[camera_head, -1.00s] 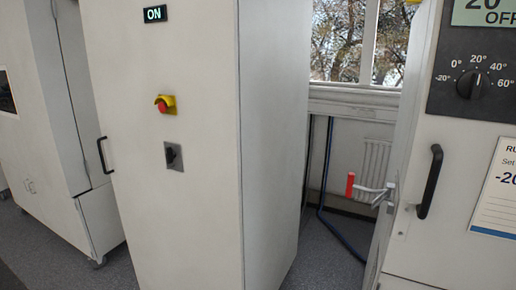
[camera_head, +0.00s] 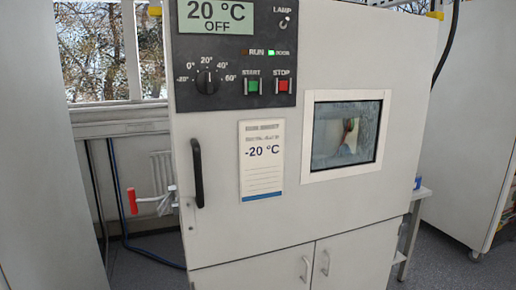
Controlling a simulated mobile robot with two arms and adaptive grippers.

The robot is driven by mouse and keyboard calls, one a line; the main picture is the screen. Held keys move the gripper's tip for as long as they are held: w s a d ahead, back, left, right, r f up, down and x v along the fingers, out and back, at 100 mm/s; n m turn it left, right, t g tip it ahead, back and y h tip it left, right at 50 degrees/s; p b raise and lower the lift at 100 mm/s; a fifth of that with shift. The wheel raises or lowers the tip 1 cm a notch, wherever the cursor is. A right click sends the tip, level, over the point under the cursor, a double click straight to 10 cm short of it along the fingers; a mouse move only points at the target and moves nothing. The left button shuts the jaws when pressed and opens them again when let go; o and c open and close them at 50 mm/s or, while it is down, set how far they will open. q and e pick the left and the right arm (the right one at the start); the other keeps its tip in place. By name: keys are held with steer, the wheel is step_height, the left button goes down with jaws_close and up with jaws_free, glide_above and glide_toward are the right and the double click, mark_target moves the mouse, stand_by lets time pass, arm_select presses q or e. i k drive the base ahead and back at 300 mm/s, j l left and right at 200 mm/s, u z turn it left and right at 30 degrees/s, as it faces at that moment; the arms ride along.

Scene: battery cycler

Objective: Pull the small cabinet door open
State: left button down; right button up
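A white test chamber (camera_head: 350,215) fills the middle of the view. Below its main door are two small cabinet doors, a left one (camera_head: 255,272) and a right one (camera_head: 360,250). Both look shut, and their lower parts are cut off by the picture's bottom edge. The left door has a small metal handle (camera_head: 306,269) near the seam between them, and the right door has a matching handle (camera_head: 325,263). I cannot tell which door the task means. Neither of my grippers is in view.
The chamber's main door has a black handle (camera_head: 197,172) and a window (camera_head: 343,135), and looks shut. A red-handled lever (camera_head: 132,201) sticks out at its left side. A tall white cabinet (camera_head: 35,170) stands left, another cabinet (camera_head: 480,120) right. Grey floor (camera_head: 440,268) shows between.

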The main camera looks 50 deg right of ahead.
mark_target(382, 60)
steer(key=z, duration=2.05)
